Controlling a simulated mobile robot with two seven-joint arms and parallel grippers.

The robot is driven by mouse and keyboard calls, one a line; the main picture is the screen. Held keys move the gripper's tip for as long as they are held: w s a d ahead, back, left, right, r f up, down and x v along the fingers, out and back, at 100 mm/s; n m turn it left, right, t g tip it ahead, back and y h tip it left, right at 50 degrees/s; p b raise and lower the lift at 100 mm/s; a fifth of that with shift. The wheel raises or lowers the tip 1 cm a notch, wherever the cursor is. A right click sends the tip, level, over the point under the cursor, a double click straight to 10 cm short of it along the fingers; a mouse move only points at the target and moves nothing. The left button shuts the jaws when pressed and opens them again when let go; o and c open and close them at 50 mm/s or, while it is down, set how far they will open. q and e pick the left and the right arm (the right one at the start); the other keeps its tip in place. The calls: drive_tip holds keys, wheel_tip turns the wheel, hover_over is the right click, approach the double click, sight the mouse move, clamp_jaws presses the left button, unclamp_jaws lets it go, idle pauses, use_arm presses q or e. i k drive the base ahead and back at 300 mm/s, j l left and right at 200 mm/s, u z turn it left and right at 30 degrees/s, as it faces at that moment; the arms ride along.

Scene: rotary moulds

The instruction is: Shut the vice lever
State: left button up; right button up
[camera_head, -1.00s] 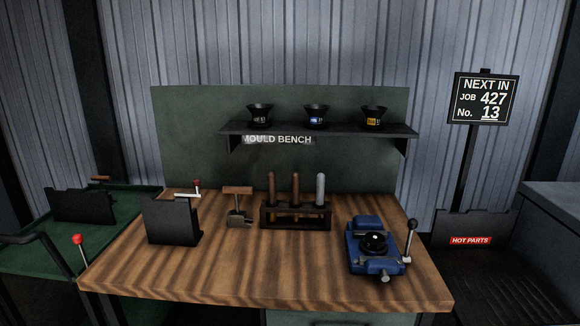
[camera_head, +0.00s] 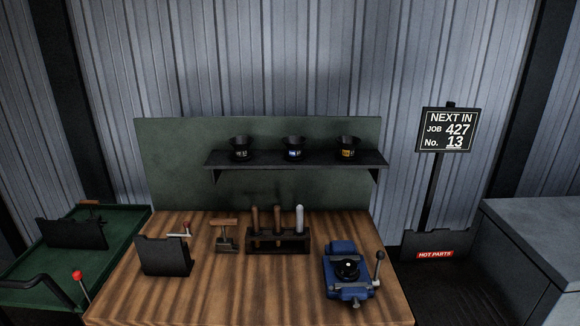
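A blue vice (camera_head: 346,277) sits on the right part of the wooden bench, with a dark round piece (camera_head: 347,268) on its top. Its lever (camera_head: 378,268) stands up on the vice's right side, tipped by a dark ball knob (camera_head: 380,255). A grey metal end (camera_head: 356,303) shows at the vice's front. Neither of my grippers is in view.
On the bench (camera_head: 215,300) stand a black holder (camera_head: 165,256), a wooden-handled tool (camera_head: 226,236) and a rack (camera_head: 278,243) with upright handles. A shelf (camera_head: 296,161) holds three black cups. A green cart (camera_head: 40,282) is left; the bench front is clear.

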sight(379, 255)
drive_tip(key=l+u, duration=0.15)
drive_tip(key=u, duration=0.25)
drive_tip(key=l+u, duration=0.15)
drive_tip(key=u, duration=0.2)
drive_tip(key=l+u, duration=0.1)
drive_tip(key=u, duration=0.3)
drive_tip(key=l+u, duration=0.15)
drive_tip(key=u, duration=0.25)
drive_tip(key=k+l+u, duration=0.65)
drive_tip(key=l, duration=0.15)
